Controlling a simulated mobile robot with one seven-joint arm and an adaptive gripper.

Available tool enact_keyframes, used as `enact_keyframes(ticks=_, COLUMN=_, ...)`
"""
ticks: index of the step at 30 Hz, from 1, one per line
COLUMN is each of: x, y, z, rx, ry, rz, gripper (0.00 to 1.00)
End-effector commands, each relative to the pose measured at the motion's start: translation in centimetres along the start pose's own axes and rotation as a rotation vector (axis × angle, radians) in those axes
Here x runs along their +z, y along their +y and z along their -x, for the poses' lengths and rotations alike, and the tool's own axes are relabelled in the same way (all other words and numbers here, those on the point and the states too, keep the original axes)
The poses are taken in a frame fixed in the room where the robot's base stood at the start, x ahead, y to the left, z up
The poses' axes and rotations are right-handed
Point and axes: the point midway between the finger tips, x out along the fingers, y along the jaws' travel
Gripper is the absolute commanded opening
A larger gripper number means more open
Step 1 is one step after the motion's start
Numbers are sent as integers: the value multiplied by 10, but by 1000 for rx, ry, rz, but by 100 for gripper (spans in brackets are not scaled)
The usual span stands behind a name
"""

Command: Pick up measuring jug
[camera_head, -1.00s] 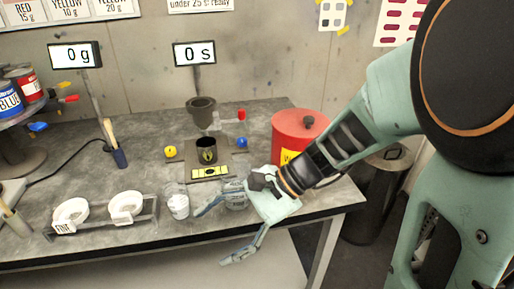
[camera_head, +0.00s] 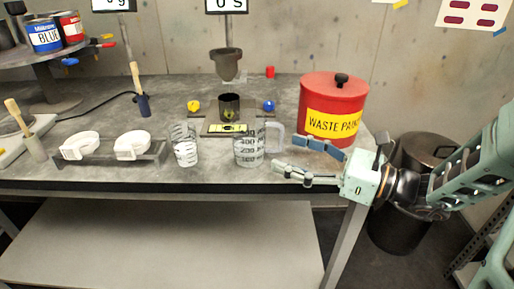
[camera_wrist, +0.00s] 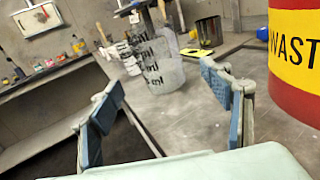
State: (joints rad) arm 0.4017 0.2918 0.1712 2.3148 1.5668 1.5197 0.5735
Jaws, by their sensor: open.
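The measuring jug (camera_head: 248,149) is clear with dark markings and a handle on its right side. It stands upright near the front edge of the bench. My gripper (camera_head: 290,160) is open and empty just right of the jug, its fingers pointing left toward the handle. In the wrist view the jug (camera_wrist: 160,68) shows ahead, beyond and between the spread fingers of my gripper (camera_wrist: 172,105). The fingers look apart from the jug.
A clear marked cup (camera_head: 185,145) stands left of the jug. A red waste paint can (camera_head: 320,95) stands behind my gripper. A dark cup (camera_head: 229,106) sits behind the jug. A rack with white filters (camera_head: 110,150) is at left. The bench's front edge is close.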

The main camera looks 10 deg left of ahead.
Motion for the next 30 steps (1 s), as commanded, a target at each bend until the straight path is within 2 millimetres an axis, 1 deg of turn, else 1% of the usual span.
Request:
enact_keyframes(ticks=1, x=-1, y=2, z=-10, rx=7, ry=0, rz=2, gripper=71)
enact_keyframes(ticks=4, x=-1, y=2, z=-26, rx=6, ry=1, rz=3, gripper=71)
enact_keyframes(ticks=6, x=-1, y=2, z=-34, rx=6, ry=2, rz=3, gripper=71)
enact_keyframes(ticks=11, x=-1, y=1, z=-44, rx=4, ry=3, rz=3, gripper=71)
enact_keyframes(ticks=14, x=-1, y=2, z=-58, rx=7, ry=2, rz=4, gripper=71)
enact_keyframes(ticks=18, x=-2, y=2, z=-80, rx=7, ry=3, rz=4, gripper=71)
enact_keyframes(ticks=21, x=-1, y=2, z=-90, rx=5, ry=3, rz=4, gripper=71)
enact_keyframes(ticks=24, x=0, y=1, z=-95, rx=3, ry=3, rz=3, gripper=71)
enact_keyframes(ticks=30, x=0, y=1, z=-95, rx=3, ry=3, rz=3, gripper=71)
